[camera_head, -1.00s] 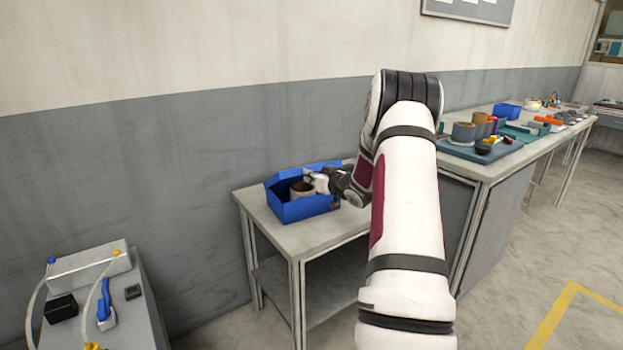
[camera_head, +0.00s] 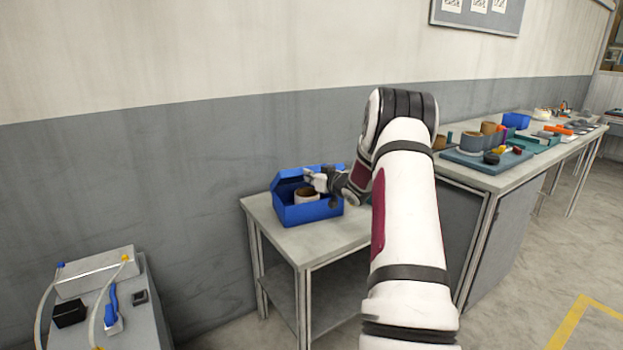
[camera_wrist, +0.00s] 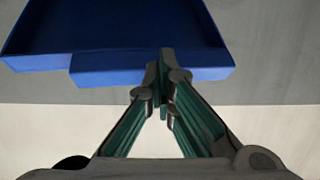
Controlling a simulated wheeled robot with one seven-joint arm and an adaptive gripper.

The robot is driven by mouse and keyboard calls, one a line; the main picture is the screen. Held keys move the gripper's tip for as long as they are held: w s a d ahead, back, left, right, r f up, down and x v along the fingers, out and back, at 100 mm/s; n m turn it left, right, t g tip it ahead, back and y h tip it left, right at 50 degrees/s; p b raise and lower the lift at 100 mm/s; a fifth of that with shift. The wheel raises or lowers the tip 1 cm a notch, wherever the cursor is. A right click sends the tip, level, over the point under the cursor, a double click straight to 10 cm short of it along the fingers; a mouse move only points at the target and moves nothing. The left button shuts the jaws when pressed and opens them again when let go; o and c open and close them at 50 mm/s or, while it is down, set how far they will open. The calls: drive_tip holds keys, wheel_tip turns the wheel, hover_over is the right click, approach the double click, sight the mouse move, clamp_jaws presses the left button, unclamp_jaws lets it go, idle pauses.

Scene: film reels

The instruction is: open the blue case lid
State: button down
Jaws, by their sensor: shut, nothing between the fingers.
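The blue case (camera_head: 310,213) stands on a small grey table in the head view. Its lid (camera_head: 288,180) is raised at the back, and the inside shows from the front. A round brown-and-grey item (camera_head: 306,194) sits in the case. My gripper (camera_head: 313,178) is at the lid, above the case and reaching in from the right. In the wrist view, the shut fingertips (camera_wrist: 164,65) overlap the edge of a blue panel (camera_wrist: 150,66), which looks like the lid. I cannot tell whether they touch it. Nothing is held.
The small table's bare top (camera_head: 325,238) is clear in front of the case. A wall is close behind. A long bench at right carries a tray (camera_head: 470,160) with several round items. A low cabinet with a white box (camera_head: 95,272) and tubes stands at lower left.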

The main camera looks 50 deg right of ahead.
drive_tip(key=shift+r+x, duration=0.2)
drive_tip(key=shift+x, duration=0.65)
drive_tip(key=shift+r+x, duration=0.2)
drive_tip(key=shift+x, duration=0.7)
drive_tip(key=shift+w, duration=0.1)
drive_tip(key=shift+b+x, duration=0.5)
drive_tip(key=shift+x, duration=1.45)
drive_tip(key=shift+w+d+f+b, duration=0.2)
drive_tip(key=shift+w+f+b, duration=0.25)
drive_tip(key=shift+w, duration=0.4)
drive_tip(key=shift+w+d+f+b, duration=0.2)
drive_tip(key=shift+w+f+b, duration=0.15)
drive_tip(key=shift+w, duration=0.45)
